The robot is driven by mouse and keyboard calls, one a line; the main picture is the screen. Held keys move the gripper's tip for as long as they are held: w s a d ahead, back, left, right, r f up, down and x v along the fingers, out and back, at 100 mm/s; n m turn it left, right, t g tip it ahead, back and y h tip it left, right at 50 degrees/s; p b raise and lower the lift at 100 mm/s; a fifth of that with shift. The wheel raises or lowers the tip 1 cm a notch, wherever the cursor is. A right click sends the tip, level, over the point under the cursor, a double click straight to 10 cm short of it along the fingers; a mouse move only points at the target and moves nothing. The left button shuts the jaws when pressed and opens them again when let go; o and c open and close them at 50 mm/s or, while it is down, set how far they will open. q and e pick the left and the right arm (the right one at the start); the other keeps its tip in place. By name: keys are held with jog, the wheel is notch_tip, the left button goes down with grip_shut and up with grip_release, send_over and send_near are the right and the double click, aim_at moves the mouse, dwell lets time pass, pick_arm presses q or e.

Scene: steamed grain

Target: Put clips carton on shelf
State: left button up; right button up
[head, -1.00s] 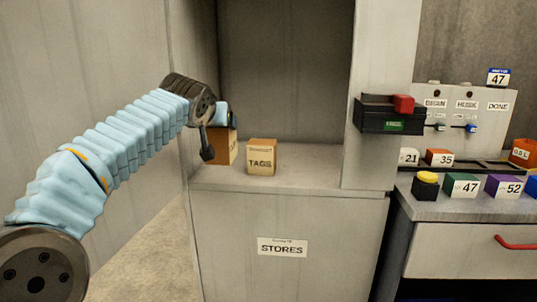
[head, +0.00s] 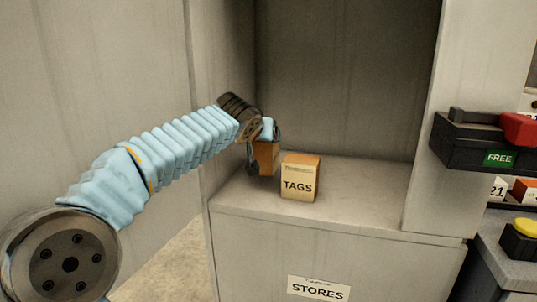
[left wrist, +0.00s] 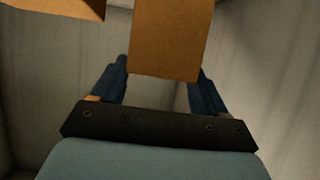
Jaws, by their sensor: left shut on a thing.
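A brown carton (head: 266,155), taken to be the clips carton, is in my left gripper (head: 262,162) inside the stores cabinet, behind and left of a carton labelled TAGS (head: 300,178). My gripper partly hides it and I cannot read its label. In the left wrist view the carton (left wrist: 170,40) sits between the two dark fingers of the gripper (left wrist: 161,68). The shelf (head: 365,185) is the grey surface in the cabinet bay. I cannot tell whether the held carton touches it. My right gripper is not in view.
The TAGS carton stands close right of the held one. The shelf right of it is clear. The cabinet's side walls bound the bay. A black box with a FREE sign (head: 500,158) is on the right wall. The STORES label (head: 319,288) is on the front.

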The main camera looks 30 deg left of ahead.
aim_at(260, 150)
pick_arm(q)
notch_tip(260, 150, down, 4)
jog(key=shift+f+b, duration=0.1)
jog(key=shift+b, duration=0.2)
jog(key=o, duration=1.4)
jog(key=shift+f, duration=0.1)
